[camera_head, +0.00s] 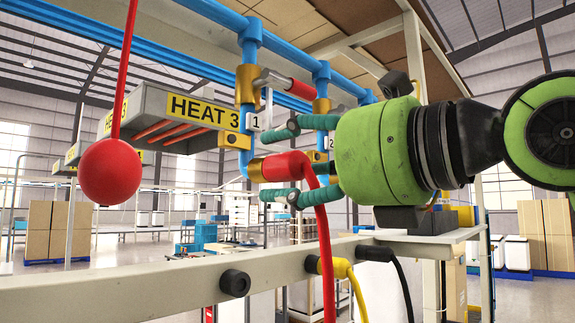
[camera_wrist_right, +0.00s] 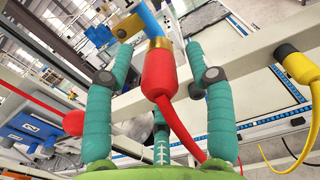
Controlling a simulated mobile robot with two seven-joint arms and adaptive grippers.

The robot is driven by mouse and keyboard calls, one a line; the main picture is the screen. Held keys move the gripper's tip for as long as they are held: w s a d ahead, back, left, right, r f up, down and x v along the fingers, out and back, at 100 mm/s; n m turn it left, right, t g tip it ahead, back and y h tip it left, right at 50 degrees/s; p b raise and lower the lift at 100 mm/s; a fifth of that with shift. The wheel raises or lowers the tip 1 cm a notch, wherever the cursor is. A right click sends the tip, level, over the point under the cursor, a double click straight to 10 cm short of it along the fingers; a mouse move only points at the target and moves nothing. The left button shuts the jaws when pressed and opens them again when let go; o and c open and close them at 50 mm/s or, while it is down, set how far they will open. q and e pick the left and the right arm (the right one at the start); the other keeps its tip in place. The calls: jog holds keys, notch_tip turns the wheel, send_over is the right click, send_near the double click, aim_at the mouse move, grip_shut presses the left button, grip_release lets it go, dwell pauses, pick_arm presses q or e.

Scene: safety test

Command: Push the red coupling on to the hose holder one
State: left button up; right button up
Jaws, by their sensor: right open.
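The red coupling (camera_head: 288,167) lies level in the head view, its left end meeting a brass collar (camera_head: 255,170) at the end of a blue pipe below the tag marked 1 (camera_head: 253,122). A red hose hangs from it. In the right wrist view the coupling (camera_wrist_right: 160,84) lines up with the brass collar (camera_wrist_right: 159,43); whether it is fully seated cannot be told. My right gripper (camera_head: 267,167) is open, its teal fingers above and below the coupling. In the wrist view the fingers (camera_wrist_right: 158,46) stand apart on both sides of it. My left gripper is out of view.
A red ball (camera_head: 110,172) hangs on a red cord at the left. A beige rail (camera_head: 130,300) with yellow and black cable plugs runs below my gripper. A second holder tagged 2 (camera_head: 331,142) is close behind my upper finger. A HEAT 3 heater (camera_head: 190,110) hangs at the left.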

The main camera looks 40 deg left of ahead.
aim_at(305, 166)
dwell(0.3)
grip_shut()
jog(key=shift+d+b, duration=0.2)
jog(key=shift+b, duration=0.15)
jog(key=shift+d, duration=0.9)
jog(key=shift+s+d+b, duration=0.1)
jog(key=shift+d+b, duration=0.35)
jog(key=shift+b, duration=0.1)
jog(key=shift+s+d+b, duration=0.15)
jog(key=shift+d+b, duration=0.3)
jog(key=shift+d, duration=1.05)
